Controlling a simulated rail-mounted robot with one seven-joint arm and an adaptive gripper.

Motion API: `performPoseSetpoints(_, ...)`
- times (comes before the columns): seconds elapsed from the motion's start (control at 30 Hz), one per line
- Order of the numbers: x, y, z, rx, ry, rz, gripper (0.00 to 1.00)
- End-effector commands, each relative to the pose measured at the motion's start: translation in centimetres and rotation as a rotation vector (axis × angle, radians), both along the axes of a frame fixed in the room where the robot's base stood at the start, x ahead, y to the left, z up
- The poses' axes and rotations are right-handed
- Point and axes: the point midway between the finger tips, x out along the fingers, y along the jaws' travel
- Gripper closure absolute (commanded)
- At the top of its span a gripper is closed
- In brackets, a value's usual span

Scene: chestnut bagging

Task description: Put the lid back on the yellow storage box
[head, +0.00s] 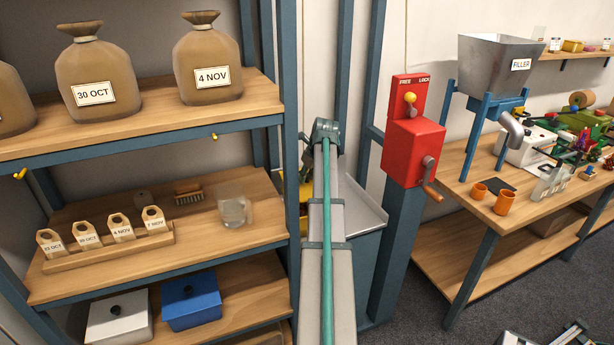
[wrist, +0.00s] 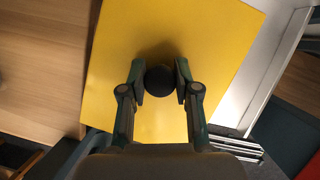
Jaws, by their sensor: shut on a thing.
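The yellow lid (wrist: 210,45) fills the middle of the wrist view, a flat square plate with a round black knob (wrist: 159,80). My gripper (wrist: 160,85) is shut on the knob, one finger on each side. Whether the lid hangs free or rests on something beneath cannot be told. In the head view a small patch of yellow (head: 305,190) shows between the shelf post and my arm; most of it is hidden, so I cannot tell lid from box. My gripper is hidden there behind my arm.
A wooden shelf surface (wrist: 40,65) lies left of the lid in the wrist view, and a pale metal surface (wrist: 260,75) lies to its right. A blue shelf post (head: 291,130) stands close left of my arm. A red crank unit (head: 413,150) stands to the right.

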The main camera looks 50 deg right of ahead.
Motion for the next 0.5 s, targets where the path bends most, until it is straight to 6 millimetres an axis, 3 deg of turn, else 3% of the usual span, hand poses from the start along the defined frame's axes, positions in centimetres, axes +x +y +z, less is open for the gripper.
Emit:
performPoseSetpoints(0.2,0.0,0.0,-2.4,0.000,0.000,0.000,1.00)
performPoseSetpoints(0.5,0.0,0.0,-4.5,0.001,0.000,0.000,1.00)
